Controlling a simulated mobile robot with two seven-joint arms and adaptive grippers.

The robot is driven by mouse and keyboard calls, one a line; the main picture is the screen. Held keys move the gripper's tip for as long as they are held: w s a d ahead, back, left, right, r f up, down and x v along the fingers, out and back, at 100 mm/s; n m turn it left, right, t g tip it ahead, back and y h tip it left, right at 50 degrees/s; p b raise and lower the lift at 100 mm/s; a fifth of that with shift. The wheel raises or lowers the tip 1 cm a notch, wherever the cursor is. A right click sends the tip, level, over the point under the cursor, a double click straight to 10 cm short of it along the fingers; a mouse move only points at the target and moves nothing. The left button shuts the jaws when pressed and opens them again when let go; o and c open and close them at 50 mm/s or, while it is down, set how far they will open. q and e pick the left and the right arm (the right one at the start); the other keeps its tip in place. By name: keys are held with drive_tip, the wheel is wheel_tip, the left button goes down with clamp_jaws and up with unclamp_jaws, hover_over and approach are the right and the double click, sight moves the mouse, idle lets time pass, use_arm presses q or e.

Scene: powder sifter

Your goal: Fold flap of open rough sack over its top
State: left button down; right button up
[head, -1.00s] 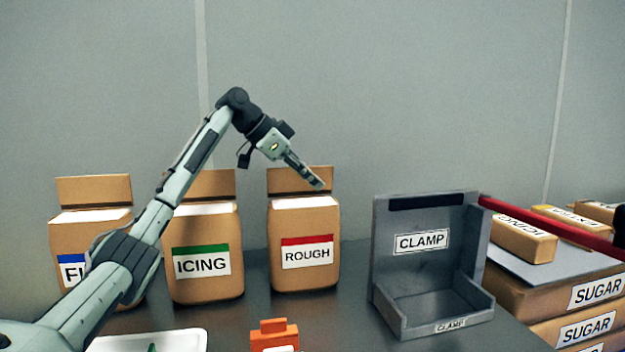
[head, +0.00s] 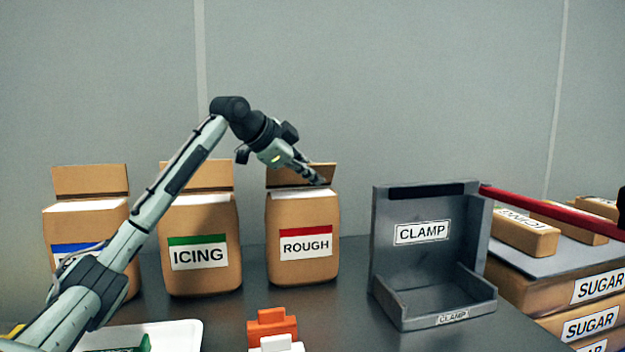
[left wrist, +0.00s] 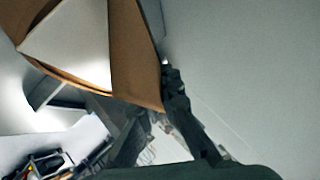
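The rough sack (head: 302,268) stands upright on the dark table, with a red-striped ROUGH label. Its top is white, and its brown flap (head: 283,177) stands up at the back. My left gripper (head: 318,180) is at the right end of this flap, just above the sack top. In the left wrist view the brown flap (left wrist: 133,60) and white top (left wrist: 70,45) show at upper left. One finger lies along the flap's edge; the other is partly hidden behind the flap. Whether they pinch it is unclear. My right gripper is out of view.
The icing sack (head: 203,272) and another blue-labelled sack (head: 85,225) stand to the left, flaps up. A grey clamp holder (head: 421,260) stands to the right, near a red bar (head: 545,208) and sugar sacks (head: 590,325). Orange (head: 270,322) and white (head: 275,344) items lie in front.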

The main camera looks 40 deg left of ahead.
use_arm(q)
drive_tip(key=shift+s+d+f+m+t+y+b, duration=0.15)
drive_tip(key=shift+f+m+t+y+b, duration=0.05)
drive_tip(key=shift+m+t+y+b, duration=0.35)
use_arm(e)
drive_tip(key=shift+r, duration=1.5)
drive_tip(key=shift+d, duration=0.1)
use_arm(q)
drive_tip(key=c, duration=1.7)
unclamp_jaws()
drive_tip(key=shift+v, duration=4.05)
